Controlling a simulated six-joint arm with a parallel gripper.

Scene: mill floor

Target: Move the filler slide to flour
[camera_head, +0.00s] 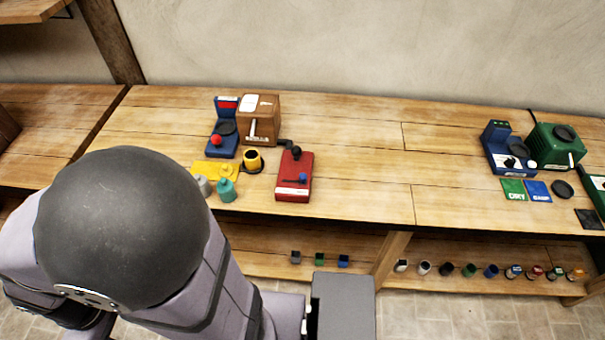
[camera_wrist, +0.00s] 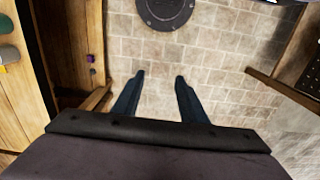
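I cannot tell for sure which of these bears the filler slide, and no label reading flour is legible. My gripper (camera_wrist: 159,76) shows in the wrist view with its two dark fingers apart and nothing between them. It points at the tiled floor, away from these boxes.
A blue device (camera_head: 222,135), a yellow plate (camera_head: 212,170), a yellow cup (camera_head: 253,159) and a teal bottle (camera_head: 226,190) stand close to the boxes. A green machine (camera_head: 556,147) and a blue device (camera_head: 507,150) stand far right. The bench middle is clear.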

